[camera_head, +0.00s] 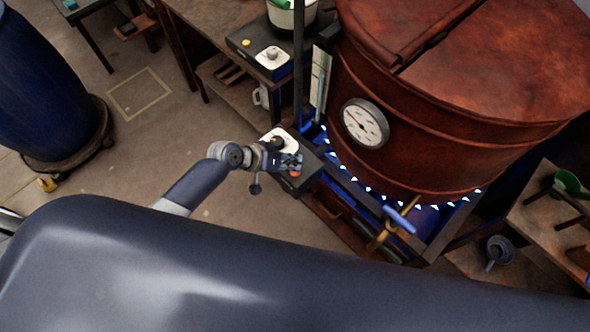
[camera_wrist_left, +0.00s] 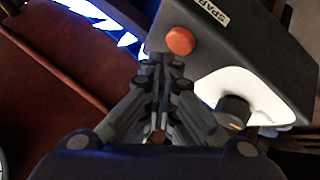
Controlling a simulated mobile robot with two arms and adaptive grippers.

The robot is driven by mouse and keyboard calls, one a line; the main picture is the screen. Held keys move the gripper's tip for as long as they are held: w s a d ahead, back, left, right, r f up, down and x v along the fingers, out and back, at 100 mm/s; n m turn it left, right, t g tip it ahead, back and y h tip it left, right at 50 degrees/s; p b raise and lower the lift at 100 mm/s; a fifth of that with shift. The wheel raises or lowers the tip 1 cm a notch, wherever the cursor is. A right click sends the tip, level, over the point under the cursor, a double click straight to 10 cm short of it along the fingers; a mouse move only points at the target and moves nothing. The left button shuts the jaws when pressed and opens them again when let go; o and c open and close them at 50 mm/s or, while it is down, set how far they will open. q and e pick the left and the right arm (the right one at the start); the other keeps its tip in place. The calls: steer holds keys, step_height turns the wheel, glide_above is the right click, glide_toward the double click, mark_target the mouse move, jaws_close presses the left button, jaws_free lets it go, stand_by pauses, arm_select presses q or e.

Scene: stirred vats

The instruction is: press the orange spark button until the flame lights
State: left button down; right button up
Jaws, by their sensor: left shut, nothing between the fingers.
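The orange spark button (camera_wrist_left: 180,41) is on a dark box (camera_wrist_left: 225,45) marked "SPAR…", the rest of the label cut off. The button also shows as a small orange spot in the head view (camera_head: 295,174). My left gripper (camera_head: 291,162) is shut and empty over that box; in the left wrist view its fingertips (camera_wrist_left: 161,62) lie just beside the button. I cannot tell whether they touch it. Blue flames with pale tips (camera_head: 368,189) burn in a ring under the copper vat (camera_head: 400,150). My right gripper is not in view.
The box has a white plate with a dark knob (camera_wrist_left: 234,109). A round dial gauge (camera_head: 364,124) is on the vat. A blue valve handle (camera_head: 400,219) sits on a brass pipe in front. A bench with another dark unit (camera_head: 245,42) stands behind.

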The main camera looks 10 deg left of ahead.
arm_select(q)
steer(key=shift+r+p, duration=2.35)
steer(key=shift+r, duration=0.25)
steer(key=shift+f, duration=0.1)
